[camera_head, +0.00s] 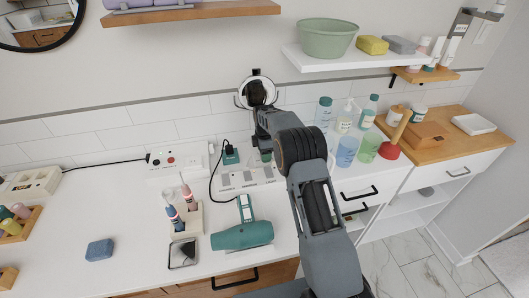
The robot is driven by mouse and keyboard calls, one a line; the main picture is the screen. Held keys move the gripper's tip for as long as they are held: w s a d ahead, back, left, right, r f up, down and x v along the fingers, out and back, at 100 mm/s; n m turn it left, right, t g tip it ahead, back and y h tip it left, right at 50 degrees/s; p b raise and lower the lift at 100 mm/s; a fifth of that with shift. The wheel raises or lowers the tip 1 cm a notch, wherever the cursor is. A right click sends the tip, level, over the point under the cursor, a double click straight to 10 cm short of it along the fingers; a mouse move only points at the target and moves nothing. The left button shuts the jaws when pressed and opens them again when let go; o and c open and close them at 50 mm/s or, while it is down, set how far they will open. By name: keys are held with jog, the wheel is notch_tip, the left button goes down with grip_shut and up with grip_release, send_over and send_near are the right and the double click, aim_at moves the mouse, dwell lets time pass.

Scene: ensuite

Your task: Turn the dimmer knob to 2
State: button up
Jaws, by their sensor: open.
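My arm reaches in from the lower right, and my gripper (257,92) is at its far end, close to the tiled wall. Its dark fingers are spread open, and I see nothing held between them. A round white-rimmed shape (257,79) shows around and behind the gripper; I cannot tell whether it is part of a wall fitting. I cannot make out the dimmer knob or its numbers for certain. A white control box (181,160) with a red button and small dark parts stands on the counter, left of my gripper and apart from it.
A pale switch panel (236,181) lies below my gripper, by a green plug and black cord. A shelf (315,63) with a green bowl (328,38) is upper right. Bottles and cups crowd the right.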

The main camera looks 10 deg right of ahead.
jog(key=shift+f, duration=0.1)
jog(key=shift+c, duration=0.4)
jog(key=c, duration=0.8)
jog(key=shift+c, duration=0.2)
jog(key=shift+m, duration=0.3)
